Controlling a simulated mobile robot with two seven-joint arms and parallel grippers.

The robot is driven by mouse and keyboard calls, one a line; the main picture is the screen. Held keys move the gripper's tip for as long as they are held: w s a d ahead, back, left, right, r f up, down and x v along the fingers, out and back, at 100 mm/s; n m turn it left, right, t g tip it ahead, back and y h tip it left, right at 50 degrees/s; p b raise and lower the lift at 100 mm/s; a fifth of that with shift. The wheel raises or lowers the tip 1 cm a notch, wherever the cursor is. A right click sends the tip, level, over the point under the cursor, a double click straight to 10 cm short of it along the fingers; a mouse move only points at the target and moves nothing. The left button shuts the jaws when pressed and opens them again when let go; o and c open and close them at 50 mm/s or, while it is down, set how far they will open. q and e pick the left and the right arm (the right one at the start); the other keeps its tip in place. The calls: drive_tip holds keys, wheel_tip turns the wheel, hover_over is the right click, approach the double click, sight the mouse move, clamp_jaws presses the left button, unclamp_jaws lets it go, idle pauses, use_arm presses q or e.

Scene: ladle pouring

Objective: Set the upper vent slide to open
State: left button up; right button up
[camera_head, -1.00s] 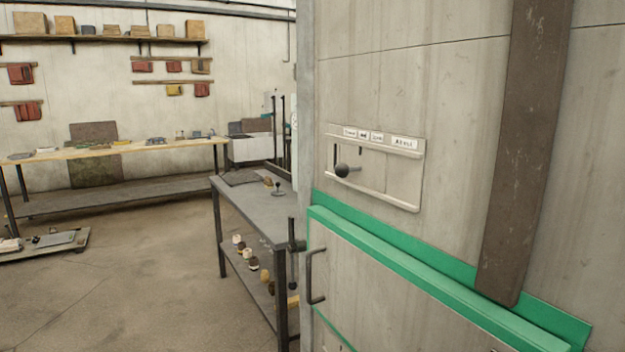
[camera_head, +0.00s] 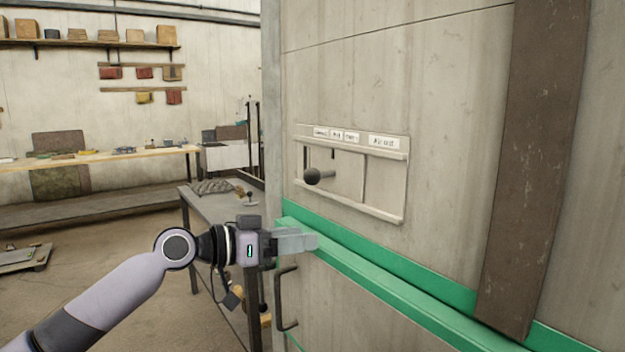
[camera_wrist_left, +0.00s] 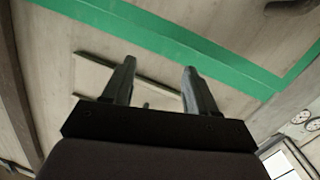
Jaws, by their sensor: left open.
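The upper vent slide (camera_head: 347,168) is a pale plate in a frame on the grey panel, with a dark round knob (camera_head: 313,176) near its left end. White labels (camera_head: 352,137) run along the top of the frame; their words are too blurred to read surely. My left gripper (camera_head: 312,241) is open and empty, below the knob and in front of the green band, apart from the knob. In the left wrist view its two fingers (camera_wrist_left: 156,85) stand apart, with part of the slide frame (camera_wrist_left: 94,72) beyond them. My right gripper is not in view.
A green ledge (camera_head: 400,296) juts out below the slide, with a dark door handle (camera_head: 284,300) under it. A brown vertical strap (camera_head: 535,160) covers the panel at right. A grey bench (camera_head: 215,207) stands at left behind my arm.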

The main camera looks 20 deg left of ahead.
use_arm(q)
drive_tip(key=h, duration=0.1)
approach(304, 174)
drive_tip(key=w+d+f, duration=0.1)
drive_tip(key=w+d, duration=0.2)
drive_tip(key=shift+m, duration=0.3)
drive_tip(key=x, duration=0.2)
drive_tip(key=p+x, duration=0.1)
drive_tip(key=x, duration=0.3)
drive_tip(key=shift+d+r, duration=0.15)
drive_tip(key=shift+r, duration=0.2)
drive_tip(key=shift+w+d+f+p, duration=0.1)
drive_tip(key=shift+w+d+p, duration=0.25)
drive_tip(key=shift+w+d, duration=0.05)
